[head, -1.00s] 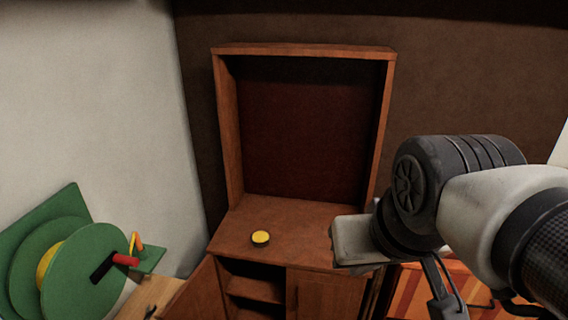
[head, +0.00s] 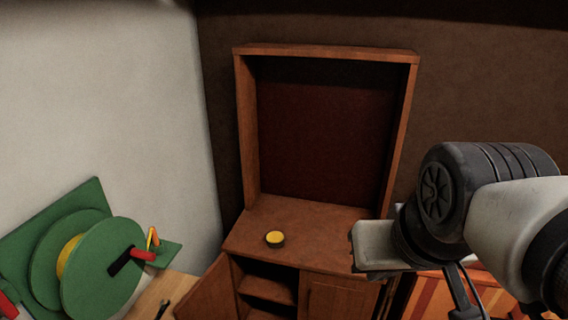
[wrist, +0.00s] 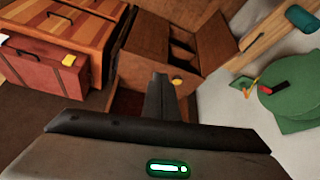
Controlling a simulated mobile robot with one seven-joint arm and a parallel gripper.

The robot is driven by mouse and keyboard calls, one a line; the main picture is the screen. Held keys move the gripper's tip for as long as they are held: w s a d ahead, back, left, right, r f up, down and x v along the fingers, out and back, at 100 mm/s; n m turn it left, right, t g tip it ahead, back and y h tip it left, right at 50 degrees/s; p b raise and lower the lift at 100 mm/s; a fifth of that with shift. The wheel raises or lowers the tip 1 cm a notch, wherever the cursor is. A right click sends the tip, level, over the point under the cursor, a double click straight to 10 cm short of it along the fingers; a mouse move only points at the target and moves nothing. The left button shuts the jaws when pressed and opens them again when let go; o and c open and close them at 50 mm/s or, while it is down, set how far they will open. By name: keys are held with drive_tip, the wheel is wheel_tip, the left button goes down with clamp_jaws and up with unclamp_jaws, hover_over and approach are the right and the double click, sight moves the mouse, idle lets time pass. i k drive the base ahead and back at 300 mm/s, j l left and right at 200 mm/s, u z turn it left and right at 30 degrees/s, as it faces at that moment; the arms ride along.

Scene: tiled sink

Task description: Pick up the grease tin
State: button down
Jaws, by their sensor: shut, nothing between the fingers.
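The grease tin, a small round tin with a yellow top (head: 275,239), stands on the wooden cabinet's top, left of middle. It also shows in the wrist view (wrist: 177,81), just right of my fingertips in the picture and partly hidden by them. My gripper (wrist: 160,78) is shut with nothing in it, apart from the tin. In the head view my wrist is to the right of the tin, and the fingers cannot be made out there.
The cabinet (head: 330,257) has a tall open frame at its back and its left door open. A green reel (head: 100,265) is at the left. A red suitcase (wrist: 45,75) and a striped wooden chest (wrist: 75,38) are beside the cabinet. The cabinet top around the tin is clear.

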sight(275, 239)
drive_tip(key=i+j+u, duration=0.1)
drive_tip(key=i+j, duration=0.55)
drive_tip(key=i, duration=0.15)
